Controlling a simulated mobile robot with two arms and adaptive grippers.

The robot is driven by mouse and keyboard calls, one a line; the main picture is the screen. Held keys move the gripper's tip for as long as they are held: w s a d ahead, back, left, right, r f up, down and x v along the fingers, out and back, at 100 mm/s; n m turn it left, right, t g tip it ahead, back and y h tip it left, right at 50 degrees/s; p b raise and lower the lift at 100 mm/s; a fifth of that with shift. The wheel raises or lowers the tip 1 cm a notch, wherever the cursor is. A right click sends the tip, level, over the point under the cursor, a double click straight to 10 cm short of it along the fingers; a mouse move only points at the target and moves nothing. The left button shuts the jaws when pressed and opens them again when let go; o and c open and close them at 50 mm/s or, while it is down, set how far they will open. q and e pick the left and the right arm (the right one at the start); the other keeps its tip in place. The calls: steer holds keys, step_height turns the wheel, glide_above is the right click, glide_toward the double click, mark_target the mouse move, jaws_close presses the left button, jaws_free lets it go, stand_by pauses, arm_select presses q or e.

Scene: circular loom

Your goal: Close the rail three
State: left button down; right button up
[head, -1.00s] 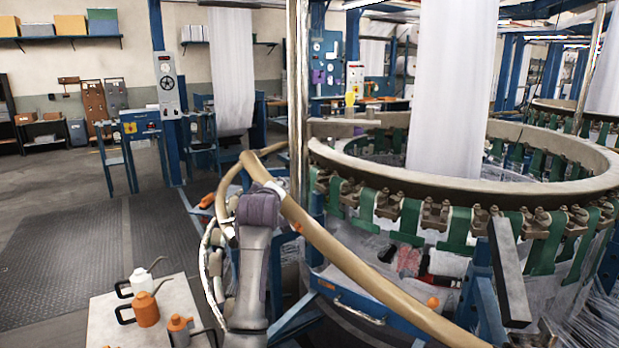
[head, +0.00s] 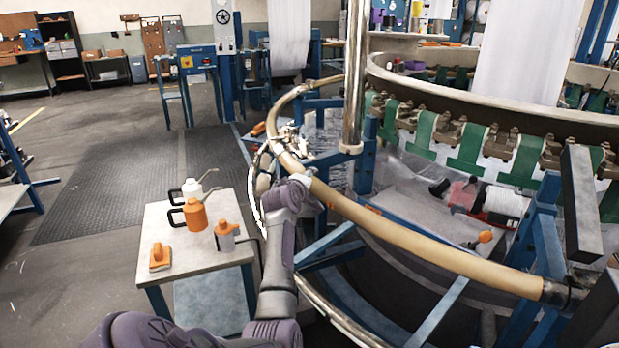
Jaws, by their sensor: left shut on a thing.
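A tan curved rail (head: 420,242) runs along the front of the circular loom, from near the steel post to a dark fitting at the lower right. Another curved tan rail length (head: 283,105) bends away behind my left arm. I cannot tell from markings which is rail three. My left arm reaches up from the bottom, and its wrist is beside the place where the two lengths come near each other. My left gripper (head: 291,142) is shut on the curved rail there; its fingers are small and partly hidden. My right gripper is not in view.
A small table (head: 160,222) with oil cans (head: 196,214) and an orange-handled brush (head: 160,257) stands left of my arm. A steel post (head: 355,80) rises close to the rail. The loom ring (head: 450,100) with green straps is behind. Open floor lies to the left.

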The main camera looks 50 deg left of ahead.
arm_select(q)
steer(key=shift+d+f+h, duration=0.15)
steer(key=shift+f+h, duration=0.15)
steer(key=shift+f, duration=0.5)
steer(key=c, duration=0.5)
jaws_free()
steer(key=shift+f, duration=0.1)
steer(key=shift+r, duration=0.3)
steer(key=shift+s+r, duration=0.1)
steer(key=shift+s, duration=0.05)
steer(key=v, duration=1.1)
steer(key=shift+s+d, duration=0.25)
